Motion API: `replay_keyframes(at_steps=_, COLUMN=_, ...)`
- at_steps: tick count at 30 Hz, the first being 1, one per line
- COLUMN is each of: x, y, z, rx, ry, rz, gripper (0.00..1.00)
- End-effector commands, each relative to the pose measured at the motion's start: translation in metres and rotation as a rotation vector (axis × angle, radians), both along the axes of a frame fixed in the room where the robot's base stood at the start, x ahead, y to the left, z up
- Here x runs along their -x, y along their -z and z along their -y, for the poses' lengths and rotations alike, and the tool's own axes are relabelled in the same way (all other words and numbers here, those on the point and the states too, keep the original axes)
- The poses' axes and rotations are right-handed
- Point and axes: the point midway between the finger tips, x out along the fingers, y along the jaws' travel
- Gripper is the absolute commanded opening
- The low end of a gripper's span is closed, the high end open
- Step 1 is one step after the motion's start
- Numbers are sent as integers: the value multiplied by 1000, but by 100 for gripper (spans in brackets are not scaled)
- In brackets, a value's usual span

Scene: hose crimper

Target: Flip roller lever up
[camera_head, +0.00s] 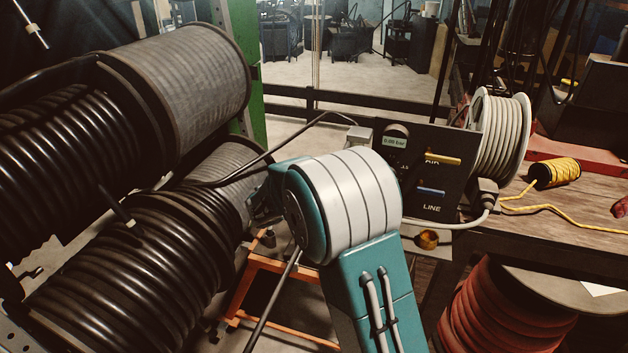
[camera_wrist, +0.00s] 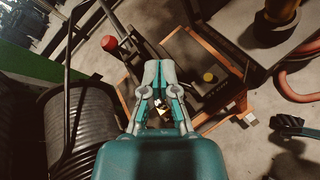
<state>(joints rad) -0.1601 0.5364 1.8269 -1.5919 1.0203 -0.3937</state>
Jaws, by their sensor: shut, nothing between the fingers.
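My gripper (camera_wrist: 158,66) points away from the wrist camera with its grey fingertips together and nothing between them. It is above an orange-framed machine with a dark plate (camera_wrist: 188,58). A red knob (camera_wrist: 109,43) is left of the fingertips, apart from them in the picture. A long black bar (camera_wrist: 68,75) runs beside a hose reel at the left. I cannot tell which part is the roller lever. In the head view, part of my gripper (camera_head: 262,205) shows at the left of my teal and white arm, which hides much of the machine's orange frame (camera_head: 262,290).
Large black hose reels (camera_head: 150,240) crowd the left. A control box (camera_head: 425,175) with yellow and blue handles and a white hose spool (camera_head: 500,135) stand at the right. A wooden bench (camera_head: 560,225) holds yellow cord (camera_head: 553,172). A yellow knob (camera_wrist: 208,76) is right of my fingers.

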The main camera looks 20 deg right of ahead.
Motion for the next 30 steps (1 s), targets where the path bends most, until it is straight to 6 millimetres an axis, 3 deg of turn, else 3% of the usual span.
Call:
replay_keyframes(at_steps=6, x=-47, y=50, z=-25, rx=199, ry=-191, rz=-99, gripper=0)
replay_keyframes(at_steps=12, x=-72, y=82, z=-45, rx=323, ry=-313, rz=-151, gripper=0)
replay_keyframes(at_steps=25, x=-78, y=90, z=-50, rx=355, ry=-346, rz=-162, gripper=0)
replay_keyframes(at_steps=30, x=-85, y=92, z=-42, rx=354, ry=-343, rz=-161, gripper=0)
